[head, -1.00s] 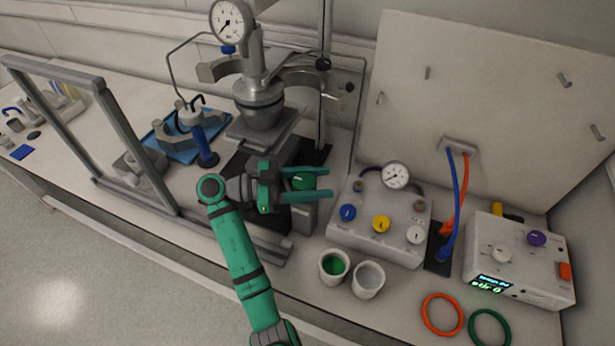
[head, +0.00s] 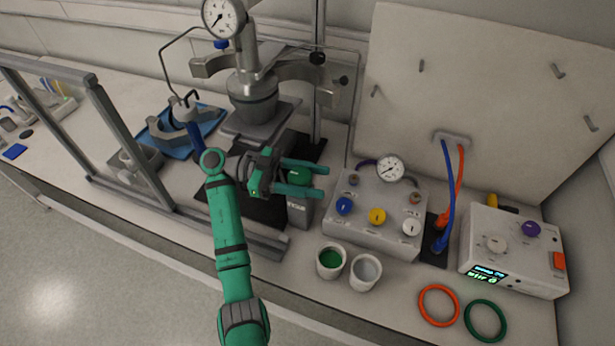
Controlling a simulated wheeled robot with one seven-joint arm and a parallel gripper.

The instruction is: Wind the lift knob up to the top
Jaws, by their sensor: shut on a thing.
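The green lift knob (head: 298,176) sits on top of a small grey box (head: 300,210) at the front of the lift's dark base. My gripper (head: 318,181) reaches in from the left with one green finger on the far side of the knob and one on the near side. It is shut on the knob. The fingers hide part of its rim. The reactor vessel (head: 253,97) stands above on a grey plate (head: 262,125), below the fixed clamp ring (head: 300,64).
A control box (head: 375,215) with coloured knobs stands right of my gripper, with two cups (head: 366,272) in front. A grey frame (head: 125,130) stands left. A stirrer box (head: 513,250) and two rings (head: 439,305) are at the right.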

